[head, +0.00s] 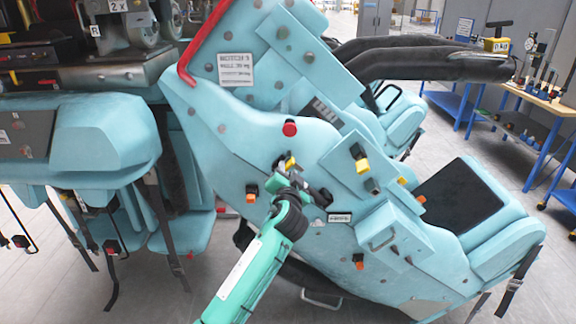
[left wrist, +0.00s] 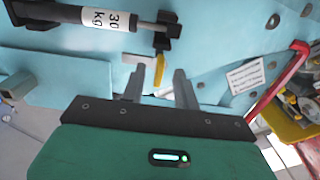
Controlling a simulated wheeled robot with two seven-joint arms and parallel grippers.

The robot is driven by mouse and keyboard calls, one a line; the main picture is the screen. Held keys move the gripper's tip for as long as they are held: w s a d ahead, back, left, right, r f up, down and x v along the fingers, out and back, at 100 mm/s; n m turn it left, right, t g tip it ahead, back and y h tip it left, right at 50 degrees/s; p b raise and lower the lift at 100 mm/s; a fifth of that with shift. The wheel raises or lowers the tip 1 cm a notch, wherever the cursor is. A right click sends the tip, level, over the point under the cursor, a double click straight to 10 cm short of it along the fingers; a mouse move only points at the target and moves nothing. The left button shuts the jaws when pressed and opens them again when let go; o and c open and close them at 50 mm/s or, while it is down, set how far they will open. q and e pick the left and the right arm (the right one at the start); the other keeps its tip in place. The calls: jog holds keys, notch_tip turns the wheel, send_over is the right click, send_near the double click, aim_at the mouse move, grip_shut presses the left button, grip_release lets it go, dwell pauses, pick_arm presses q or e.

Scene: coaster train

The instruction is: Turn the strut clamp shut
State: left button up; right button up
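In the left wrist view a grey-black strut (left wrist: 95,17) marked 30 kg lies along the turquoise panel, its rod ending at a black fitting (left wrist: 165,32). A small yellow lever (left wrist: 159,70), which looks like the strut clamp's handle, hangs below that fitting. My left gripper (left wrist: 156,80) is open, with the yellow lever showing between its two fingers; I cannot tell whether either finger touches it. In the head view my left gripper (head: 292,180) is at the middle of the turquoise side panel, just below a small yellow part (head: 290,163). The gripper partly hides the clamp area there. My right gripper is not in view.
A red knob (head: 289,128) and a black-and-yellow knob (head: 360,159) stick out of the panel near the gripper. A box with a handle (head: 391,236) juts out at lower right. Dark straps (head: 165,225) hang at left. A blue-legged workbench (head: 540,105) stands at far right.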

pick_arm(q)
jog(key=shift+w, duration=1.1)
grip_shut()
jog(key=shift+m+p, duration=0.3)
jog(key=m+p, duration=0.1)
jog(key=m, duration=0.3)
jog(key=shift+r, duration=0.2)
jog(key=m+p, duration=0.2)
jog(key=m, duration=0.2)
jog(key=shift+a+r, duration=0.1)
jog(key=m+p, duration=0.2)
jog(key=m, duration=0.2)
jog(key=shift+m+p, duration=1.55)
jog(key=shift+m, duration=1.05)
